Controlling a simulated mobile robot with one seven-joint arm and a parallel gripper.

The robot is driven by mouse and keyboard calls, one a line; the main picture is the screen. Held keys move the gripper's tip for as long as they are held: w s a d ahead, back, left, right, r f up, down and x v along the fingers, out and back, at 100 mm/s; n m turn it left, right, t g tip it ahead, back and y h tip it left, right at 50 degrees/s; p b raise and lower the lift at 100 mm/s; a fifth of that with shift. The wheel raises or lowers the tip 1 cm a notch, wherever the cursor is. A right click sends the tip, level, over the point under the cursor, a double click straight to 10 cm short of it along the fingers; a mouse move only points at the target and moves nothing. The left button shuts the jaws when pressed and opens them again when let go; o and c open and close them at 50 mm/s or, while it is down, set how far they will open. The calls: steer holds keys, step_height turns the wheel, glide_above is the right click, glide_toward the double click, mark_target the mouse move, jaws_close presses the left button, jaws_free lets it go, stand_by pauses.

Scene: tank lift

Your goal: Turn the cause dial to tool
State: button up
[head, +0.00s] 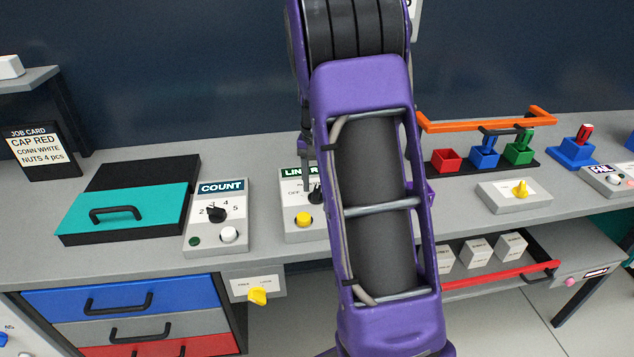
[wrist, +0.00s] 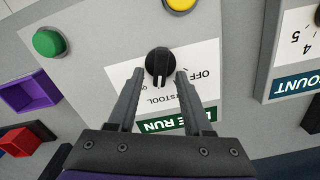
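The black dial knob (wrist: 158,62) sits on a white label of the LINE RUN box in the wrist view. The label is upside down there; I can read OFF and letters like "STOOL", partly covered by a finger. The knob's narrow end points down the picture, towards the label's lettering. My gripper (wrist: 160,73) is open, one fingertip on each side of the knob's lower end; whether they touch it I cannot tell. In the head view the knob (head: 316,194) shows just left of my arm, which hides much of the box.
The LINE RUN box carries a yellow button (head: 303,219) and a green button (wrist: 49,42). The COUNT box (head: 216,235) stands close to its left in the head view.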

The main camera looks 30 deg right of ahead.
step_height(320, 180, up, 17)
steer(key=p, duration=0.1)
steer(key=shift+r+p, duration=0.2)
steer(key=shift+p, duration=0.2)
stand_by(0.5)
